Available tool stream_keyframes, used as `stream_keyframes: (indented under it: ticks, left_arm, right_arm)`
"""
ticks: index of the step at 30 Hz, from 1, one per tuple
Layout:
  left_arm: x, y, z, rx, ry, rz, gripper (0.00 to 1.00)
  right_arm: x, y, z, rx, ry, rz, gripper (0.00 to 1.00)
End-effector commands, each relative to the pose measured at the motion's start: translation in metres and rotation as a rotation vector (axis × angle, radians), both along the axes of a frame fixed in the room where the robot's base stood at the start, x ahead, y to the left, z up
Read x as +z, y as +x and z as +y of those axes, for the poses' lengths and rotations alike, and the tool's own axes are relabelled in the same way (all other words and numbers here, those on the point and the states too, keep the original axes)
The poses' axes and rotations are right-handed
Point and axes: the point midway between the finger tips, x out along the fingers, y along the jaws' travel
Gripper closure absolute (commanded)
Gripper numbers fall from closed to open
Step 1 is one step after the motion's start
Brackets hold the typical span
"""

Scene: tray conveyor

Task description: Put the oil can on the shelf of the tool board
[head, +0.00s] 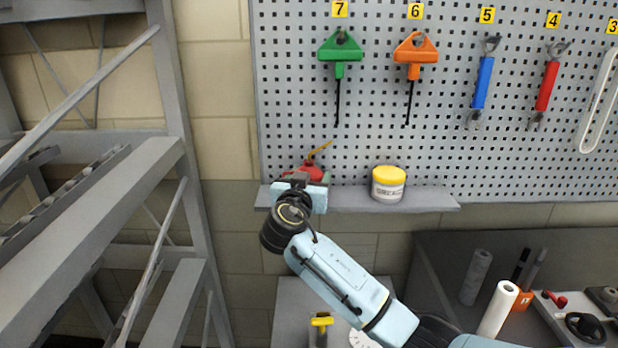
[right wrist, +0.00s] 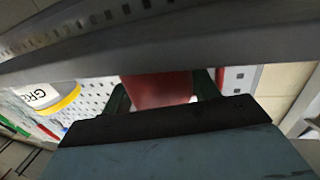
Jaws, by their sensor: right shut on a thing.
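The red oil can (head: 313,171) with its thin yellow spout is at the left end of the tool board's grey shelf (head: 425,199). My right gripper (head: 305,177) is shut on the oil can, reaching in from the front. The gripper and wrist hide the can's lower part, so I cannot tell whether it touches the shelf. In the right wrist view the red can body (right wrist: 158,90) sits between the two dark green fingers, close to the shelf edge (right wrist: 190,42). My left gripper is not in view.
A grease tub (head: 388,186) with a yellow lid stands on the shelf, right of the can. Tools hang on the pegboard (head: 375,130) above. A grey rack (head: 150,165) stands at the left. A bench with a white roll (head: 497,308) is at lower right.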

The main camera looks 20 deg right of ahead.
Motion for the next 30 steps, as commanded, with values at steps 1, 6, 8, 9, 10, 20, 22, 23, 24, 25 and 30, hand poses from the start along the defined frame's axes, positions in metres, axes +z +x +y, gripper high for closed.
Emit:
stream_keyframes:
  ticks: [1,6,8,9,10,20,22,23,24,25,30]
  left_arm:
    - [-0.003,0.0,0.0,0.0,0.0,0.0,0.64]
    - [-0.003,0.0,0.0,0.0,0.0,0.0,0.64]
    - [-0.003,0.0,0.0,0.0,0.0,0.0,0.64]
    - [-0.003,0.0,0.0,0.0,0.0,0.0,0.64]
    - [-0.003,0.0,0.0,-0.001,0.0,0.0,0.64]
    - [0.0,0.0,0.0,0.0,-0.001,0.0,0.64]
    - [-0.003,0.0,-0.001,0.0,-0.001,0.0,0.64]
    - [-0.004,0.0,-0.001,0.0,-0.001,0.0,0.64]
    - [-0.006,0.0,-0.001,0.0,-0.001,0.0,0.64]
    - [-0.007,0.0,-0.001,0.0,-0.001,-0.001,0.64]
    - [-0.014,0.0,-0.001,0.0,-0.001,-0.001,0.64]
  right_arm:
    - [-0.002,0.0,0.0,0.001,0.0,-0.002,0.74]
    - [-0.002,0.0,0.0,0.0,0.0,0.0,0.24]
    - [-0.002,0.0,0.0,0.0,0.0,0.0,0.18]
    - [-0.002,0.0,0.0,0.001,0.0,0.0,0.18]
    - [-0.002,0.0,0.0,0.0,0.0,0.0,0.18]
    - [0.0,-0.005,0.006,0.003,0.002,0.0,0.18]
    - [-0.001,-0.014,0.013,0.004,0.002,0.0,0.18]
    - [-0.001,-0.019,0.017,0.003,0.002,0.0,0.18]
    - [-0.001,-0.026,0.021,0.004,0.004,-0.001,0.18]
    - [-0.002,-0.031,0.027,0.005,0.004,-0.001,0.18]
    - [-0.002,-0.061,0.05,0.004,0.004,0.0,0.18]
